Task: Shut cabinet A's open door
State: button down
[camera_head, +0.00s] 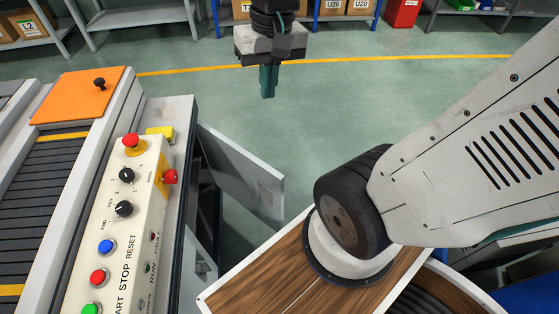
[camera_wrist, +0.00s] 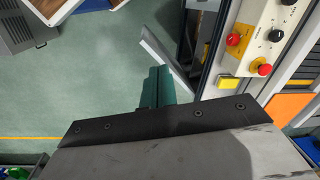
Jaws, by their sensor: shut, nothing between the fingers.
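The open door (camera_head: 243,172) is a flat light-grey panel. It swings out from the right side of the grey machine cabinet (camera_head: 182,150), under the control panel, and stands at an angle to it. My gripper (camera_head: 268,92) hangs in the air beyond the door's far side in the head view, with its teal fingers pointing down, shut and empty. In the wrist view the door (camera_wrist: 158,52) shows as a slanted light strip just beyond and right of my fingertips (camera_wrist: 158,76). I see a gap in the head view; contact cannot be told from the wrist view.
The control panel (camera_head: 130,215) with coloured buttons and knobs tops the cabinet. An orange plate (camera_head: 75,98) lies on the conveyor (camera_head: 35,185). Another grey panel (camera_head: 198,262) shows low by the cabinet. Green floor (camera_head: 330,125) is free around my gripper. Shelves stand at the back.

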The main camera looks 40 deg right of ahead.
jog(key=w+d+f+m+g+y, duration=0.1)
jog(key=w+d+f+m, duration=0.2)
jog(key=w+d+f, duration=0.3)
jog(key=w+d+f+m+y, duration=0.1)
jog(key=w+d+f+m, duration=0.25)
jog(key=f, duration=0.55)
jog(key=s+d+f+m+y, duration=0.1)
jog(key=d+f+m, duration=0.25)
jog(key=f, duration=0.45)
jog(key=d+f+m, duration=0.2)
jog(key=d+f, duration=0.2)
jog(key=f, duration=0.3)
jog(key=s+a+f, duration=0.1)
jog(key=a+f, duration=0.6)
jog(key=f, duration=0.2)
jog(key=shift+s+a+f, duration=0.3)
jog(key=shift+a+f, duration=0.05)
jog(key=shift+f, duration=0.05)
jog(key=shift+m, duration=0.3)
